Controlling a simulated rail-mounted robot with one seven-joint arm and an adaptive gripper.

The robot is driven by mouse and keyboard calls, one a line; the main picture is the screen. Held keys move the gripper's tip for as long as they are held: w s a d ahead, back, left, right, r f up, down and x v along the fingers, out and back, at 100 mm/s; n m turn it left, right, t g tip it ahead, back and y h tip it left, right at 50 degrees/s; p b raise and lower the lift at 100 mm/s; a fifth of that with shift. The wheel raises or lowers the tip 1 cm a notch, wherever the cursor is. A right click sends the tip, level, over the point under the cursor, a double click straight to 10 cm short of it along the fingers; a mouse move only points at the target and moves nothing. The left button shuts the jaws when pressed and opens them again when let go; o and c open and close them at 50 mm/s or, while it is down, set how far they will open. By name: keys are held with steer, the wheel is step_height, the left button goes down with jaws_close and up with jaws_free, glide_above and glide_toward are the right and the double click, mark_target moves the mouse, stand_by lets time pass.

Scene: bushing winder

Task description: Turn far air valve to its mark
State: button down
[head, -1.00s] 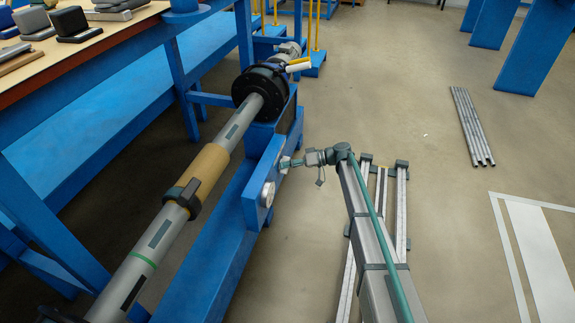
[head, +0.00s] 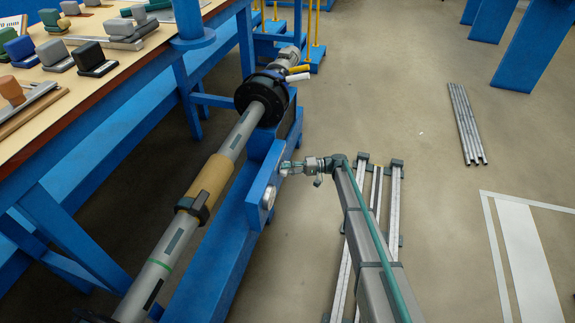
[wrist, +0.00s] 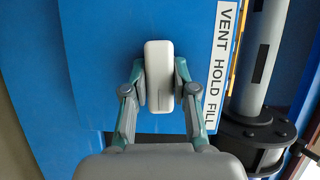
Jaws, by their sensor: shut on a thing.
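The far air valve shows in the wrist view as a pale, rounded, elongated handle (wrist: 159,76) on a blue panel (wrist: 100,60). My gripper (wrist: 160,92) has one finger on each side of the handle and is shut on it. A white label (wrist: 222,65) reading VENT, HOLD, FILL runs along the right of the handle. I cannot make out a pointer on the handle. In the head view my gripper (head: 286,168) is at the blue panel's right face, and its fingers mostly hide the far valve.
A long grey shaft (head: 168,248) with a tan winding (head: 212,178) runs left of the panel into a black chuck (head: 263,96). A workbench (head: 110,85) with several small blocks stands at left. Grey rods (head: 466,125) lie on the open floor at right.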

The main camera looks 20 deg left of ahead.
steer(key=shift+m+p, duration=0.3)
steer(key=shift+m, duration=0.1)
steer(key=c, duration=0.9)
jaws_free()
steer(key=shift+d, duration=0.1)
steer(key=v, duration=1.1)
steer(key=shift+w+d+f, duration=0.15)
steer(key=shift+d+f, duration=0.05)
steer(key=shift+d, duration=0.2)
